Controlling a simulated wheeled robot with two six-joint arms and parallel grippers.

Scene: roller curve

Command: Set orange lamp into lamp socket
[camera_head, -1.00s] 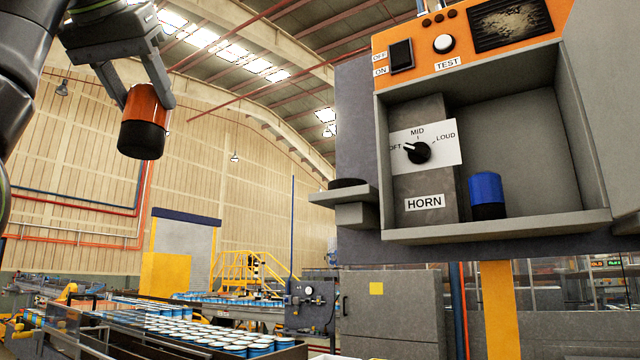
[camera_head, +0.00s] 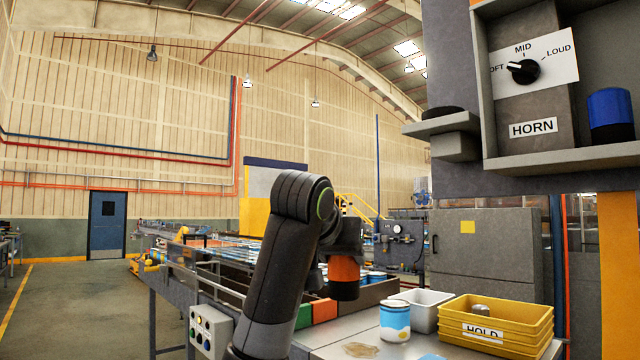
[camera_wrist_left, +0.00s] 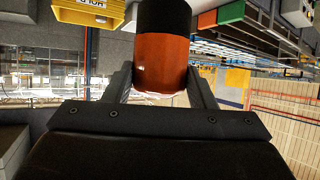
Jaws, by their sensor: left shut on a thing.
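The orange lamp (camera_head: 344,270), an orange cylinder with a black base, hangs base-down from my left gripper (camera_head: 343,252). In the left wrist view the lamp (camera_wrist_left: 162,62) sits between the two fingers (camera_wrist_left: 158,85), its black end away from the palm. In the head view my own arm hides part of the gripper. A grey bracket with a round black top (camera_head: 437,114), which looks like the lamp socket, sticks out from the left side of the horn panel. The lamp is well below and left of it, apart from it. My right gripper is out of view.
A blue lamp (camera_head: 609,112) stands on the panel's shelf beside the HORN dial (camera_head: 523,71). Open air lies between lamp and bracket.

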